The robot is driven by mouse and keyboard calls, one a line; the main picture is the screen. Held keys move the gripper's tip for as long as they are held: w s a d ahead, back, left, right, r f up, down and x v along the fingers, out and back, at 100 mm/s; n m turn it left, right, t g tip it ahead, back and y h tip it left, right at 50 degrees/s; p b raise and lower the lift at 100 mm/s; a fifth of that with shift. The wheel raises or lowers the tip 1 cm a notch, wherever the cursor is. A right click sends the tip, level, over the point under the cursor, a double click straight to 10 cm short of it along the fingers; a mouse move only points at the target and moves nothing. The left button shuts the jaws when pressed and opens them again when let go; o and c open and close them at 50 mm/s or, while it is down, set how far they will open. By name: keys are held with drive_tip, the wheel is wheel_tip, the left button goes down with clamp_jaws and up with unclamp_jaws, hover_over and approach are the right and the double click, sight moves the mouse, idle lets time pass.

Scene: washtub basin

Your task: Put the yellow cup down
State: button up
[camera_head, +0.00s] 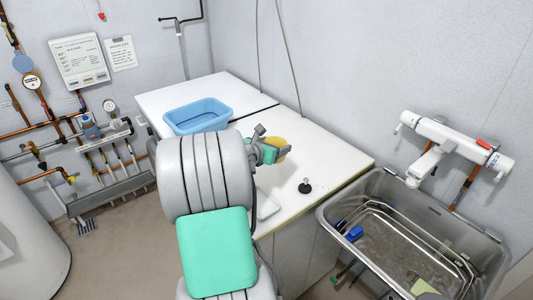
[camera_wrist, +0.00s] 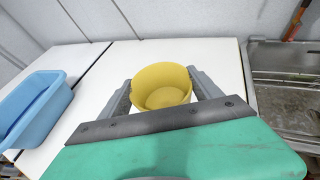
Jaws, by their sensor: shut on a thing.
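The yellow cup (camera_wrist: 161,86) is held between the two fingers of my gripper (camera_wrist: 160,95) in the wrist view, and I look into its open top. In the head view the cup (camera_head: 276,150) shows only in part behind my gripper (camera_head: 270,148), over the white worktop (camera_head: 335,150). My gripper is shut on the cup. I cannot tell whether the cup's base touches the worktop.
A blue basin (camera_head: 197,116) stands on the worktop to the left. A small black object (camera_head: 305,186) and a white tray (camera_head: 267,206) lie nearer the front edge. A metal sink (camera_head: 385,190) with a white tap unit (camera_head: 450,140) is at the right. Worktop right of the cup is clear.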

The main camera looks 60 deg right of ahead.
drive_tip(key=w+d+f, duration=0.3)
drive_tip(key=w+d+f+p, duration=0.1)
drive_tip(key=w+d+f, duration=0.1)
drive_tip(key=d+f, duration=0.1)
drive_tip(key=shift+w+f, duration=0.4)
drive_tip(key=shift+f, duration=0.05)
drive_tip(key=f, duration=0.2)
drive_tip(key=f+p, duration=0.1)
drive_tip(key=shift+w+d+f, duration=0.2)
drive_tip(key=shift+w+d, duration=0.05)
drive_tip(key=shift+d, duration=0.05)
drive_tip(key=shift+f, duration=0.4)
drive_tip(key=o, duration=1.4)
